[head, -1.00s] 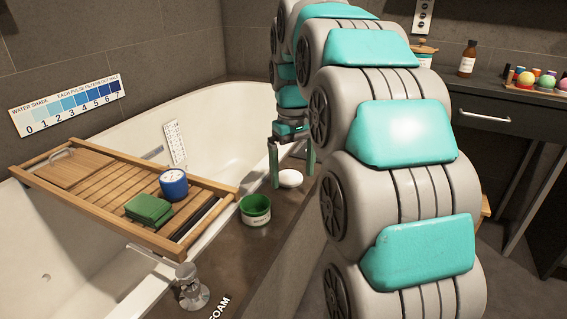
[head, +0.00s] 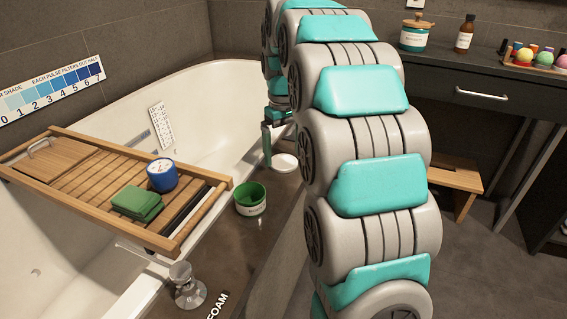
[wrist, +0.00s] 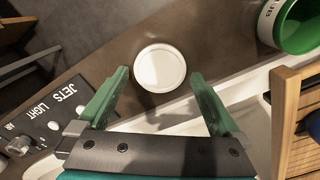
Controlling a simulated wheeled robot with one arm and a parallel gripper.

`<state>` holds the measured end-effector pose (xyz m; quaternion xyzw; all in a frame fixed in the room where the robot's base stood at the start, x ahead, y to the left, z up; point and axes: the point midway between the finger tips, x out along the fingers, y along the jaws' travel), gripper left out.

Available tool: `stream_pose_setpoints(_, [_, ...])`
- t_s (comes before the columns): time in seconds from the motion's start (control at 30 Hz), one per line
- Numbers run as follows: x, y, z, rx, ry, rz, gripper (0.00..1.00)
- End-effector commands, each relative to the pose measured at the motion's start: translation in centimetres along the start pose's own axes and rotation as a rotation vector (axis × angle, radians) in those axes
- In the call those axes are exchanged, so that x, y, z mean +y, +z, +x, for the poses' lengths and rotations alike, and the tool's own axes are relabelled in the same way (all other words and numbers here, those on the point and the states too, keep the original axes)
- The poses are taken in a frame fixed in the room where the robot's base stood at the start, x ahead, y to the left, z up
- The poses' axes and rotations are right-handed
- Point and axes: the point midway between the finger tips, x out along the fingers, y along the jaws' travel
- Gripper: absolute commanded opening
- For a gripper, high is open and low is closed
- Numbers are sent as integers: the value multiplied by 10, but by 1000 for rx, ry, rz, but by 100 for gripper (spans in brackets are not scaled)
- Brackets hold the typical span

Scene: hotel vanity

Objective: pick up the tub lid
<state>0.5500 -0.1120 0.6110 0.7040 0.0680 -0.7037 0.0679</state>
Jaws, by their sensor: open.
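The tub lid is a white round disc (head: 284,163) lying flat on the brown ledge beside the bathtub. In the wrist view the lid (wrist: 160,68) lies ahead of my gripper (wrist: 160,76), between the lines of its two green fingers. The fingers are apart with nothing held. In the head view one finger of my gripper (head: 267,146) shows just left of the lid; the other is hidden behind my arm. The open green tub (head: 252,208) with a white label stands on the ledge, nearer and left of the lid; it also shows in the wrist view (wrist: 268,22).
A wooden bath tray (head: 75,185) spans the bathtub (head: 195,100), carrying a blue-sided round item (head: 162,176) and folded green cloth (head: 137,203). A metal tap (head: 184,285) stands on the near ledge. A control panel (wrist: 45,115) lies left of my gripper. A wooden stool (head: 456,177) is at right.

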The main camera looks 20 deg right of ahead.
Motion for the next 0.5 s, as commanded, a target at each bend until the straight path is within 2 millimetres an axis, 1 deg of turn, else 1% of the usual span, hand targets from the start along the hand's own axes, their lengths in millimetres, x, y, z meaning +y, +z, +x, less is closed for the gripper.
stream_pose_setpoints(0.03, [0, 1, 8, -2, -1, 0, 100])
stream_pose_setpoints(0.1, [0, 1, 14, -3, -1, 0, 100])
stream_pose_setpoints(0.33, [0, 1, 14, -1, 0, 0, 99])
stream_pose_setpoints(0.5, [0, 1, 14, -1, 0, 0, 80])
